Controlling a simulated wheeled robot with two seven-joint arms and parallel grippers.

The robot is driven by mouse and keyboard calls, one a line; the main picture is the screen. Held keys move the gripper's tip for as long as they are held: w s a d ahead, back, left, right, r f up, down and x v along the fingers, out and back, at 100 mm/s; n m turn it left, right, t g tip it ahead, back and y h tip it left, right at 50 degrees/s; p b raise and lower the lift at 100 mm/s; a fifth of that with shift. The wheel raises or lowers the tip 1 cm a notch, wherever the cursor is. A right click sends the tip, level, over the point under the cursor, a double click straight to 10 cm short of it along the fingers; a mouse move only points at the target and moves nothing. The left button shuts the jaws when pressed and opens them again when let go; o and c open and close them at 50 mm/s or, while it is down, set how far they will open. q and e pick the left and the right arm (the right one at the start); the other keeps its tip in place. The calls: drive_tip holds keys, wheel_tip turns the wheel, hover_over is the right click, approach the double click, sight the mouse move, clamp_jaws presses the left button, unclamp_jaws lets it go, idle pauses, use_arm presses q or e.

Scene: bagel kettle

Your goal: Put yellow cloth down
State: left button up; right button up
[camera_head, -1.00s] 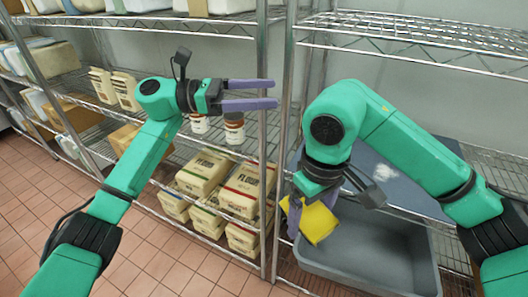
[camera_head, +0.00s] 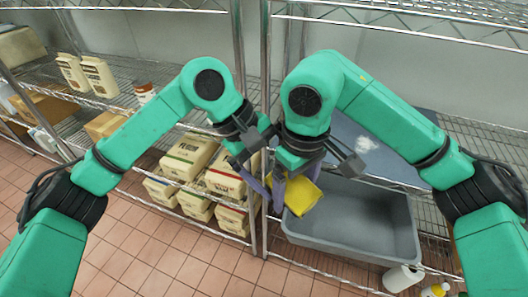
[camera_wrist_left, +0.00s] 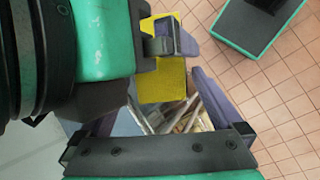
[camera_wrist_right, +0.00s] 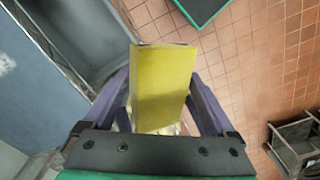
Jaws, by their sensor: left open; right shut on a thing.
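The yellow cloth (camera_head: 304,193) hangs folded from my right gripper (camera_head: 277,190), above the left end of the grey bin (camera_head: 400,238). In the right wrist view, the cloth (camera_wrist_right: 164,88) lies between the purple fingers of my right gripper (camera_wrist_right: 156,100), which is shut on it. My left gripper (camera_head: 254,180) is open, close beside the right one and pointing down. In the left wrist view, the cloth (camera_wrist_left: 161,84) shows beyond and between the parted fingers of my left gripper (camera_wrist_left: 158,105). I cannot tell whether the left fingers touch it.
Several flour bags (camera_head: 189,150) fill the lower wire shelf on the left. A shelf post (camera_head: 265,75) stands just behind the grippers. A blue board (camera_head: 400,140) lies above the bin. A white roll (camera_head: 402,278) and a yellow-topped bottle (camera_head: 436,290) stand at front right.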

use_arm(q)
drive_tip(key=shift+d+f, duration=0.1)
drive_tip(key=shift+f, duration=0.25)
use_arm(e)
drive_tip(key=shift+a, duration=0.1)
